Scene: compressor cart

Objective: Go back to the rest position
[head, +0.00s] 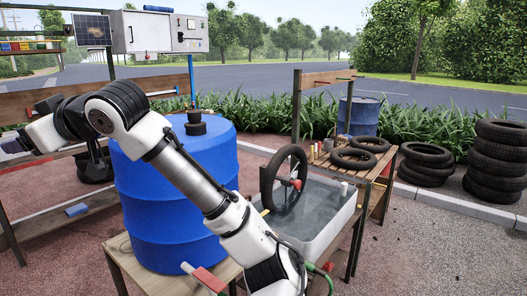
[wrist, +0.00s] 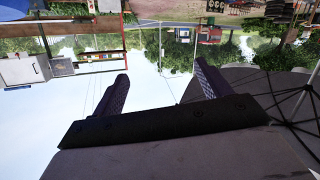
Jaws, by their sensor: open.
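In the wrist view my gripper (wrist: 160,88) is open, with its two dark fingers spread apart and nothing between them. The wrist picture shows the scene upside down, with sky behind the fingers. In the head view my white arm rises from the bottom middle and bends to the left in front of the blue barrel (head: 185,235). The end of the arm lies at the left edge, and the fingers cannot be made out there.
A grey water tub (head: 300,240) holding an upright tyre (head: 270,180) stands right of my arm. A wooden table (head: 378,185) carries more tyres. A grey-white box (head: 150,35) and solar panel (head: 92,30) are above the arm. Tyre stacks (head: 497,165) stand at right; gravel there is clear.

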